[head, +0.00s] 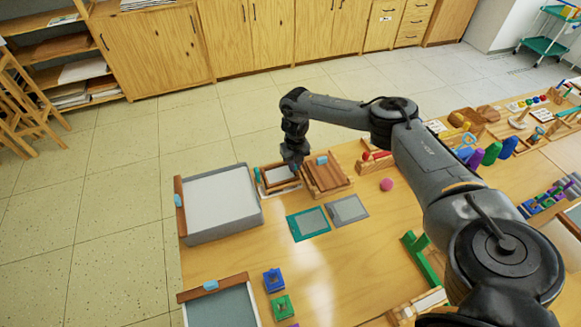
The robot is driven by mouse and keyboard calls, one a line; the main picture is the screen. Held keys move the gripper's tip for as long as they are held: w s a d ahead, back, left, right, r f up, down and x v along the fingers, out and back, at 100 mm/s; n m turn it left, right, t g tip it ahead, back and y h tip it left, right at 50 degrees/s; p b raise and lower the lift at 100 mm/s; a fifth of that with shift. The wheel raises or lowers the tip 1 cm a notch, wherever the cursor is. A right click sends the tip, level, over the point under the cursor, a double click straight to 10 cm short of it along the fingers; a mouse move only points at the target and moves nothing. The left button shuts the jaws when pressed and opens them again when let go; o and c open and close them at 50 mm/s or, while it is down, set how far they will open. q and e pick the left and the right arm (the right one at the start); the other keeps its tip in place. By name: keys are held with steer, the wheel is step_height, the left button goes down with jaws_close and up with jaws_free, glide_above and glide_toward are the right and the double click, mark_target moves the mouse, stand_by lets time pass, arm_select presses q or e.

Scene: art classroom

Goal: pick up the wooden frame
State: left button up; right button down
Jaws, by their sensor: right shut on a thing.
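A small wooden frame (264,186) with a pale panel inside it is at the back of the table, between a grey box and a brown wooden tray. My right gripper (294,166) reaches down at the frame's back right edge. Its fingers are small and partly hidden in this view, but it is shut on what appears to be the frame's edge. I cannot tell whether the frame is lifted off the table. My left gripper is not in view.
A large grey box (220,196) stands left of the frame. A wooden tray (327,174) with a blue tab is close on the right. Two flat plates, one teal (308,224) and one grey (347,210), lie in front. A pink ball (386,184) sits farther right.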

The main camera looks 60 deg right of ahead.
steer(key=shift+r, duration=0.65)
step_height(320, 180, up, 3)
steer(key=shift+s+r+p, duration=0.1)
steer(key=shift+s+p, duration=0.05)
steer(key=shift+p, duration=0.4)
steer(key=s+r+p, duration=0.2)
steer(key=s+r, duration=0.4)
steer(key=s, duration=0.5)
steer(key=shift+s+d+r, duration=0.15)
steer(key=shift+r, duration=0.05)
